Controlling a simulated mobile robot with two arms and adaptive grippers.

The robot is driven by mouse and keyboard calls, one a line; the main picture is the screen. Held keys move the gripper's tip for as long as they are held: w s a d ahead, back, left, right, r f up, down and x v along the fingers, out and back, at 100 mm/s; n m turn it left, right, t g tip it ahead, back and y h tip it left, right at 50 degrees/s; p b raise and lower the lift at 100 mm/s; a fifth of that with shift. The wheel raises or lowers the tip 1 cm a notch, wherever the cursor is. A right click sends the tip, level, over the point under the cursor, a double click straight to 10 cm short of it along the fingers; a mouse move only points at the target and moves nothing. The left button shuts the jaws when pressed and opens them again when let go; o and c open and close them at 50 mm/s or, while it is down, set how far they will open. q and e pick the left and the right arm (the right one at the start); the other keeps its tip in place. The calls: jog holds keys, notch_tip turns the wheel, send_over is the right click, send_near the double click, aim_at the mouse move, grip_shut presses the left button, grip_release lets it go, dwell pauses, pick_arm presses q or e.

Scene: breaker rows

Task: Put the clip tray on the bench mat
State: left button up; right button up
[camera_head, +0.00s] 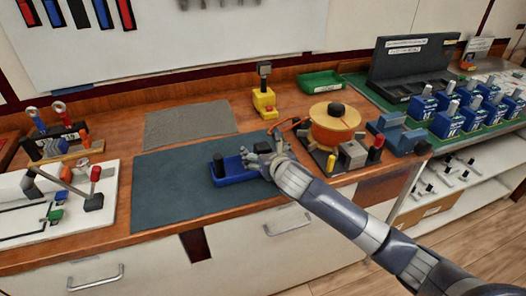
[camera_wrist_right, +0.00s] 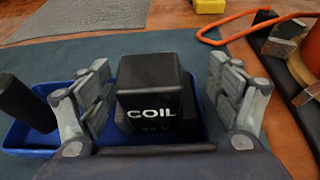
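A dark blue-grey mat (camera_head: 160,190) lies on the wooden bench. A blue tray (camera_head: 236,179) sits on its right part and also shows in the right wrist view (camera_wrist_right: 30,138). A black block marked COIL (camera_wrist_right: 150,92) and a black cylinder (camera_head: 218,165) stand in it. My right gripper (camera_head: 264,150) is over the tray's right part. In the right wrist view its open fingers stand on either side of the COIL block, with gaps. A small green tray (camera_head: 320,82) stands at the back of the bench. No label shows which tray holds clips. My left gripper is out of view.
A grey cloth-like mat (camera_head: 190,124) lies behind. A yellow device (camera_head: 264,101) and an orange spool (camera_head: 334,125) stand to the right, with an orange cord near my gripper. A white board with levers (camera_head: 60,205) is at left. The mat's left half is clear.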

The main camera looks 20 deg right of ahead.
jog(key=shift+r, duration=0.1)
jog(key=v, duration=1.2)
dwell(0.4)
